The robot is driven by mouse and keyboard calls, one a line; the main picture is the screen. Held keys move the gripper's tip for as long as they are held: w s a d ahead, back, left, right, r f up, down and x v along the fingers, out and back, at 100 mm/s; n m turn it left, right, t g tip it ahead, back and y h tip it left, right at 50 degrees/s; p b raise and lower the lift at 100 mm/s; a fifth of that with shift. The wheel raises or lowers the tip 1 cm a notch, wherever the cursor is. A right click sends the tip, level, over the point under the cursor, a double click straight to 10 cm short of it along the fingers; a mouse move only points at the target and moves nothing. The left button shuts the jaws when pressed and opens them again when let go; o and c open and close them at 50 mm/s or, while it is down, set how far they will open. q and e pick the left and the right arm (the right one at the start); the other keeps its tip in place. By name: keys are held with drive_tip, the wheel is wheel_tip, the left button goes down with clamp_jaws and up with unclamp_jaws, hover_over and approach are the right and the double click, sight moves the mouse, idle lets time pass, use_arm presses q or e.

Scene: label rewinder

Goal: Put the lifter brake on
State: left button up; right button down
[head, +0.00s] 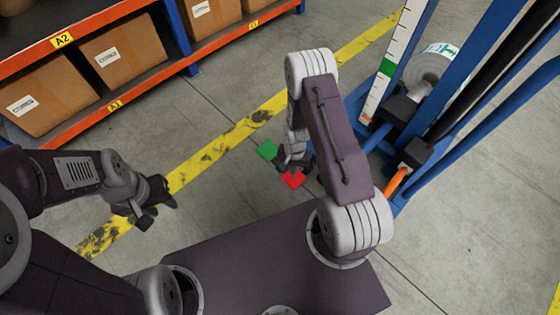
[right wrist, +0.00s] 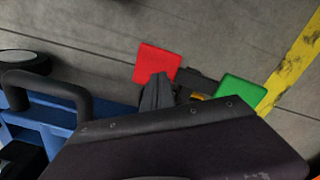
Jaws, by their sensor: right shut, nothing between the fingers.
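The lifter's blue frame (head: 480,75) stands at the right of the head view; part of its blue base (right wrist: 55,112) shows in the right wrist view. A red pedal plate (head: 293,181) and a green pedal plate (head: 267,150) sit low near the floor. The right wrist view shows the red plate (right wrist: 157,63) and the green plate (right wrist: 240,94) joined by a dark bar. My right gripper (right wrist: 160,80) is shut and empty, its tips overlapping the red plate's lower edge; contact is unclear. My left gripper (head: 157,203) hangs away over the floor at left.
A label roll (head: 430,68) is on the lifter beside a white scale (head: 395,60). A black tube handle (right wrist: 45,82) and a wheel (right wrist: 25,62) show at the wrist view's left. Shelves with cartons (head: 125,50) stand at back left. Open floor lies between.

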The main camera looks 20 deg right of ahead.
wheel_tip(320, 180, up, 7)
drive_tip(key=p, duration=0.6)
drive_tip(key=shift+r, duration=0.15)
drive_tip(key=shift+r, duration=0.1)
